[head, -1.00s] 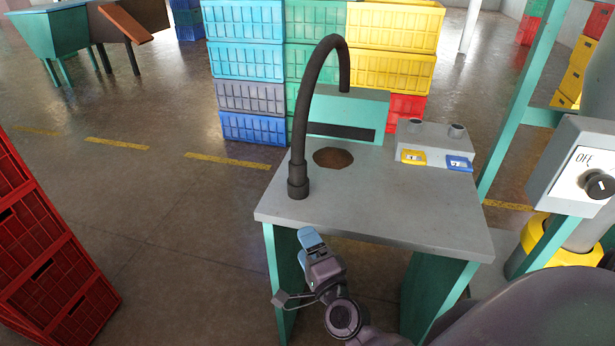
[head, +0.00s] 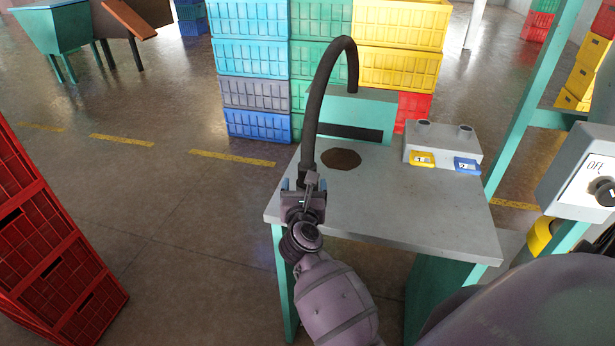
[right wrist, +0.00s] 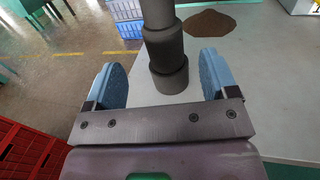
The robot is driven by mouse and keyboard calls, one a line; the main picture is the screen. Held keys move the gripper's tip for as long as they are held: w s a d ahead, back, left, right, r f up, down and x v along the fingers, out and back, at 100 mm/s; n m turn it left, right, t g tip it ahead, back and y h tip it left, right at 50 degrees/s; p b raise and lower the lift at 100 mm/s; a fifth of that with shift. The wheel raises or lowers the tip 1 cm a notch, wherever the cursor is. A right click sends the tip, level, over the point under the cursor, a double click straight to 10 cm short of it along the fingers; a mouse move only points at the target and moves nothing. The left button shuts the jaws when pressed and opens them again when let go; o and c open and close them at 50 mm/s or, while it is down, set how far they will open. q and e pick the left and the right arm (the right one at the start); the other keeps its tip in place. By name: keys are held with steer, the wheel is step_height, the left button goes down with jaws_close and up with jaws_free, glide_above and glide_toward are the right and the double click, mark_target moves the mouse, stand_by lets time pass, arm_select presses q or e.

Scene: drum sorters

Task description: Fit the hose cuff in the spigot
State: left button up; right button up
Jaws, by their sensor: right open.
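The black hose (head: 317,105) rises in an arch from the left end of the grey table. Its thick stepped cuff (right wrist: 168,60) hangs upright at the lower end, over the tabletop. My right gripper (head: 304,184) is open, with one blue finger on each side of the cuff. In the right wrist view a gap shows between the cuff and both fingers. In the head view the gripper mostly hides the cuff. Two short round spigots, a left one (head: 424,124) and a right one (head: 465,130), stand on a grey box by a yellow tag 1 and a blue tag 2. My left gripper is out of view.
The grey table (head: 400,205) has a brown round patch (head: 341,159) behind the gripper. Its middle is clear. A switch box (head: 580,175) stands at right, red crates (head: 50,240) at left. Stacked crates (head: 250,90) are behind.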

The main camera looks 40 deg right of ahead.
steer(key=shift+f+x, duration=0.1)
steer(key=shift+x, duration=1.6)
steer(key=shift+f+x, duration=0.15)
steer(key=shift+x, duration=1.55)
steer(key=shift+s+d, duration=0.15)
steer(key=c, duration=1.1)
